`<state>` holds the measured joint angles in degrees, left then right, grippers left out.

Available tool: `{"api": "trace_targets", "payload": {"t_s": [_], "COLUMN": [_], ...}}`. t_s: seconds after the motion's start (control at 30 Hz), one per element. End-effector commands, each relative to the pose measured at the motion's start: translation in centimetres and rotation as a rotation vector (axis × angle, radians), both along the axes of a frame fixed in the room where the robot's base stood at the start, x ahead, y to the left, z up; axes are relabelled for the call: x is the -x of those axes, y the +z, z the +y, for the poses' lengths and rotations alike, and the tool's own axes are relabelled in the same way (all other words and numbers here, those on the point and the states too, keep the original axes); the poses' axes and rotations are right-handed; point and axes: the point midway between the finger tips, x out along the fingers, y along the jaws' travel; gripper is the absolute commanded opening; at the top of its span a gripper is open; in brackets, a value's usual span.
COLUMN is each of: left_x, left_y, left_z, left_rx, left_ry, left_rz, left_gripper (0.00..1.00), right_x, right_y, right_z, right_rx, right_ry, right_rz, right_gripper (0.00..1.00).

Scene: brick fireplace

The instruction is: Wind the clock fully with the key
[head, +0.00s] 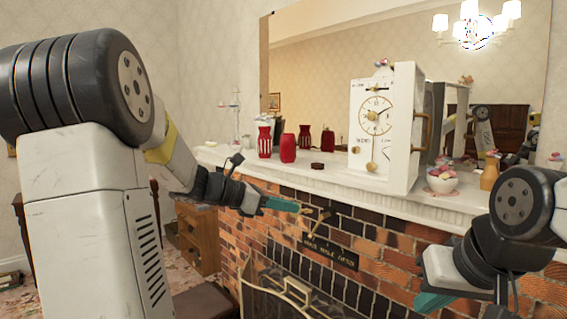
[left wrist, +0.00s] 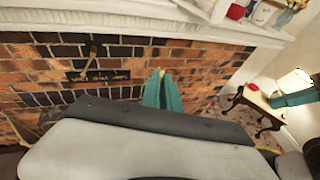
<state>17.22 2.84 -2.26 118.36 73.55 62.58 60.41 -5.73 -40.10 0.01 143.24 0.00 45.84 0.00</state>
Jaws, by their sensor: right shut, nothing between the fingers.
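The clock (head: 366,92) is a tall white case with a round dial, standing upright on the mantel. A brass piece hangs down its front below the dial, and a brass handle is on its right side. My left gripper (head: 300,208) is in front of the brick, below and left of the clock. Its teal fingers (left wrist: 162,95) are close together on a small brass piece, apparently the key (left wrist: 162,73); most of it is hidden between them. My right gripper (head: 432,303) is shut and empty at the lower right, below the mantel.
The mantel (head: 330,180) holds red vases (head: 288,148), a small dark round object (head: 317,166), a flower bowl (head: 442,180) and a mirror behind. A dark plaque (head: 330,251) and a brass fitting (left wrist: 92,50) are on the brick. A fire screen (head: 290,295) stands below.

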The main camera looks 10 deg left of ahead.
Motion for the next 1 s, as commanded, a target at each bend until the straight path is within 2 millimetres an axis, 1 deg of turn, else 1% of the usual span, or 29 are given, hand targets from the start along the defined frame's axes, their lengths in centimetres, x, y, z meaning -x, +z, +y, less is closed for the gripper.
{"api": "trace_targets", "payload": {"t_s": [0.03, 0.1, 0.2, 0.3, 0.4, 0.53, 0.67, 1.0], "left_x": [-0.1, -0.5, -0.7, -0.8, -0.9, -1.2, -2.2, -5.4], "left_y": [2.4, 5.0, 8.0, 9.8, 10.7, 11.0, 11.0, 11.0], "left_z": [0.6, 1.5, 2.7, 3.5, 3.9, 3.8, 3.0, 0.6], "left_rx": [0.043, 0.092, 0.138, 0.163, 0.175, 0.180, 0.180, 0.180], "left_ry": [0.077, 0.162, 0.243, 0.287, 0.309, 0.314, 0.312, 0.310], "left_rz": [-0.040, -0.082, -0.129, -0.157, -0.170, -0.174, -0.173, -0.172], "left_gripper": [0.00, 0.00, 0.00, 0.00, 0.00, 0.00, 0.00, 0.00], "right_x": [0.0, 0.0, 0.0, 0.0, 0.0, 0.0, 0.0, 0.0], "right_y": [0.0, 0.0, 0.0, 0.0, 0.0, 0.0, 0.0, 0.0], "right_z": [0.0, 0.0, 0.0, 0.0, 0.0, 0.0, 0.0, 0.0], "right_rx": [0.000, 0.000, 0.000, 0.000, 0.000, 0.000, 0.000, 0.000], "right_ry": [0.000, 0.000, 0.000, 0.000, 0.000, 0.000, 0.000, 0.000], "right_rz": [0.000, 0.000, 0.000, 0.000, 0.000, 0.000, 0.000, 0.000], "right_gripper": [0.00, 0.00, 0.00, 0.00, 0.00, 0.00, 0.00, 0.00]}}
